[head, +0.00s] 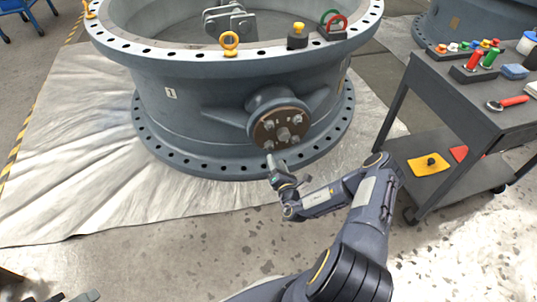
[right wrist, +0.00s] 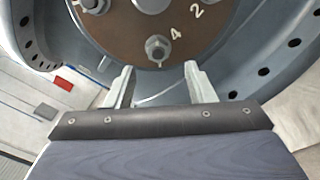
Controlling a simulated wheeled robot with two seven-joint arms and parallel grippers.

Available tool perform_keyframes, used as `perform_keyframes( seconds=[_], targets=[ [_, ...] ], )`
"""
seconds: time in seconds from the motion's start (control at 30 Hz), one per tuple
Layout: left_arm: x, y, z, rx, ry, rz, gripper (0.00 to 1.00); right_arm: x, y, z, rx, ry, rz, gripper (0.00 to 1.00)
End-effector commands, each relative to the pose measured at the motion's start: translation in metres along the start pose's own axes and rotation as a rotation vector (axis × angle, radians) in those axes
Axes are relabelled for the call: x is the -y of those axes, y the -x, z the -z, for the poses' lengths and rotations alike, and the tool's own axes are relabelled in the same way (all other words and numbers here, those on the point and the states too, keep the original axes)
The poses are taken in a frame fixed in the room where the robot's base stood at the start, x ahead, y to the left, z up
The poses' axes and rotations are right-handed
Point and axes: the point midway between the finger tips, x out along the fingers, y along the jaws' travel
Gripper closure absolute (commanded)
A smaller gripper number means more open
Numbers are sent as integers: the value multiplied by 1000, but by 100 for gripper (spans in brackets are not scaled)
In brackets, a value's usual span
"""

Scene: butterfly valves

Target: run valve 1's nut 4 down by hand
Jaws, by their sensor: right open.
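Valve 1 (head: 190,120) is a large grey ring body with a "1" plate on its side. Its brown round cover plate (head: 281,128) carries several nuts around a central shaft. Nut 4 (right wrist: 157,47) sits on a stud in the brown plate, with a white "4" beside it in the right wrist view. My right gripper (right wrist: 160,82) is open and empty, its two fingers apart just below nut 4 and not touching it. In the head view the right gripper (head: 271,162) is just below the plate. A small grey piece, perhaps my left gripper, shows at the bottom left edge.
A dark cart (head: 460,112) at the right holds coloured parts and a red-handled tool (head: 507,103); a yellow piece (head: 428,164) lies on its lower shelf. Yellow lifting eyes (head: 229,42) stand on the valve rim. Pale sheeting (head: 85,150) covers the floor around the valve.

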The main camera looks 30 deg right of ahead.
Motion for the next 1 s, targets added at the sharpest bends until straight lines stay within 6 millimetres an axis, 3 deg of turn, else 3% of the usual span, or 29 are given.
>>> perform_keyframes(
  seconds=[0.2,0.4,0.77,1.0],
  targets=[
    [6,-13,-7,0,0,0,64,0,-37,1,2,4,-8,51],
    [9,-20,-10,0,0,0,64,-1,-61,1,-1,3,-7,51],
    [10,-21,-10,0,0,0,64,-3,-68,0,-2,3,-6,51],
    [10,-21,-10,0,0,0,64,-3,-68,0,-2,3,-6,81]
  ],
)
